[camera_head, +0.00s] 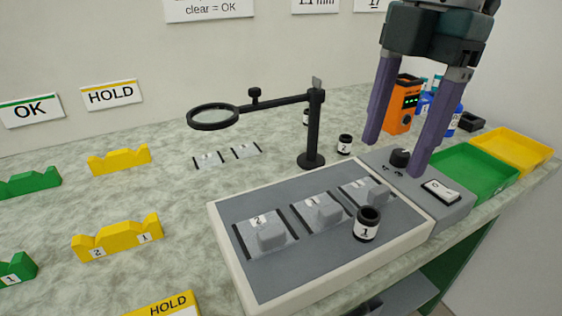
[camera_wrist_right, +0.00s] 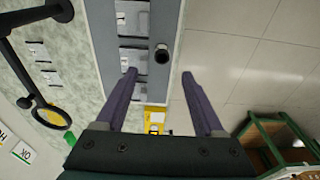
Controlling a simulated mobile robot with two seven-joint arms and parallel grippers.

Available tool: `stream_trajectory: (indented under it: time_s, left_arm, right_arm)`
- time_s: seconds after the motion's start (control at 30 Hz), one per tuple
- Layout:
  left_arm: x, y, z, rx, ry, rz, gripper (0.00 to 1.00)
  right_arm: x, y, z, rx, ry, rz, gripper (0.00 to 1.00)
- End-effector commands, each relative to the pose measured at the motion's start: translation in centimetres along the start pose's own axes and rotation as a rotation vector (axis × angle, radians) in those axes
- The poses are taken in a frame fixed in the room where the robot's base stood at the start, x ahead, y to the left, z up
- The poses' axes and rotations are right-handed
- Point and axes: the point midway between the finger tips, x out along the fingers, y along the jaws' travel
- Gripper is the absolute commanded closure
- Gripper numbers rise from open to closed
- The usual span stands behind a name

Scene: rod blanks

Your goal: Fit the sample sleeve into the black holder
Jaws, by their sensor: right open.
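A short black cylinder with an open top and a white label "1" (camera_head: 367,224) stands upright at the front edge of the grey panel. It also shows in the right wrist view (camera_wrist_right: 162,55), ahead of the fingers. A similar black cylinder labelled "2" (camera_head: 345,145) stands behind the panel, and another (camera_head: 306,118) is partly hidden by the magnifier post. I cannot tell which of these is the sleeve or the holder. My right gripper (camera_head: 395,156) is open and empty, above the panel's right end. It also shows in the wrist view (camera_wrist_right: 159,76). My left gripper is out of view.
The grey panel (camera_head: 270,285) carries several numbered blocks and a switch box (camera_head: 450,208) at right. A black magnifier stand (camera_head: 314,120) rises behind it. Yellow (camera_head: 120,235) and green racks stand left. An orange device (camera_head: 401,112) and green (camera_head: 478,172) and yellow trays sit right.

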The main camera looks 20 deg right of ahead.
Motion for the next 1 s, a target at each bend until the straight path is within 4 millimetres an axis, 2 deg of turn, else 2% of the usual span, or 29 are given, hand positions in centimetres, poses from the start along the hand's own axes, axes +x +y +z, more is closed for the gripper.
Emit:
stream_trajectory:
  time_s: [0.03, 0.1, 0.3, 0.47, 0.73, 1.0]
  left_arm:
    - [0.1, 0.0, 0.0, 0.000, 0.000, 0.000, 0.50]
    - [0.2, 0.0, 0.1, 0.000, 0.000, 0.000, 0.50]
    - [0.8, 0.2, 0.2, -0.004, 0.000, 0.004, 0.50]
    - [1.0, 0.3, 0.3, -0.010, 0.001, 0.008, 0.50]
    - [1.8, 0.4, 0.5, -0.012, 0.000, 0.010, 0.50]
    - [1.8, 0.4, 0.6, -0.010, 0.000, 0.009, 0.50]
  right_arm:
    - [-0.4, 0.1, 0.3, -0.003, 0.001, -0.001, 0.30]
    - [0.0, 0.1, 0.5, -0.007, 0.003, -0.005, 0.30]
    - [3.1, 0.1, 0.4, -0.010, 0.005, -0.006, 0.30]
    - [4.3, 0.0, 0.3, -0.009, 0.006, -0.003, 0.30]
    - [8.4, -0.4, -0.3, -0.008, 0.005, -0.004, 0.30]
    - [9.1, -0.4, -0.3, -0.009, 0.005, -0.001, 0.30]
